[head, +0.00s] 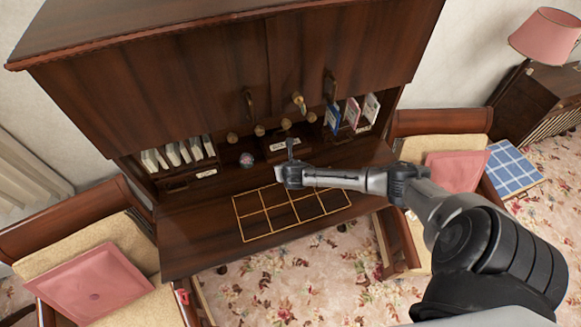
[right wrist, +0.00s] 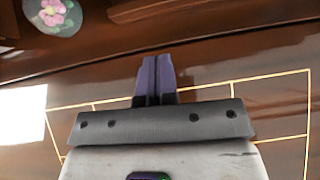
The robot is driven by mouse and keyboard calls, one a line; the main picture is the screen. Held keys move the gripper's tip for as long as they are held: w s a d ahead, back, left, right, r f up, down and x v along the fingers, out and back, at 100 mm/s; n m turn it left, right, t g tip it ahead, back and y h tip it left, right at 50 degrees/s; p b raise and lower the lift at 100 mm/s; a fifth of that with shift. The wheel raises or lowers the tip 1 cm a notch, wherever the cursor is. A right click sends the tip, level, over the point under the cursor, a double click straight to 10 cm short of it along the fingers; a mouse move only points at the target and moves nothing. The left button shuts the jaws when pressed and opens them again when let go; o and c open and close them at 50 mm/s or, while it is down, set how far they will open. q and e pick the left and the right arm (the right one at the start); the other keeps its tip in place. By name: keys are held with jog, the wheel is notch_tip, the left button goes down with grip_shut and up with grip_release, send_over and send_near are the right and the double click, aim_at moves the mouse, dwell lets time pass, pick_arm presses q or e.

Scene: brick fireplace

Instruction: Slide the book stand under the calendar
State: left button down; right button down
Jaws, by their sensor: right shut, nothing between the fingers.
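My right gripper (head: 290,150) is over the middle of the desk, in front of a small dark box with a pale label (head: 277,146). In the right wrist view its fingers (right wrist: 156,78) are shut together with nothing between them. A dark rack with a pale label (head: 204,174) and several pale books (head: 180,153) stand in the left compartment. Several coloured booklets (head: 352,112) stand in the right compartment. I cannot tell for certain which piece is the book stand or the calendar. My left gripper is not in view.
A yellow line grid (head: 240,226) marks the desktop under my right arm. A flowered round object (head: 247,160) lies left of the labelled box; it also shows in the right wrist view (right wrist: 52,14). Cushioned chairs (head: 95,283) flank the desk. The front left desktop is clear.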

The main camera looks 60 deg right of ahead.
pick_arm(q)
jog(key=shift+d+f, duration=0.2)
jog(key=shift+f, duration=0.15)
pick_arm(e)
jog(key=v, duration=0.7)
jog(key=shift+s+a+r, duration=0.15)
jog(key=shift+s+r, duration=0.1)
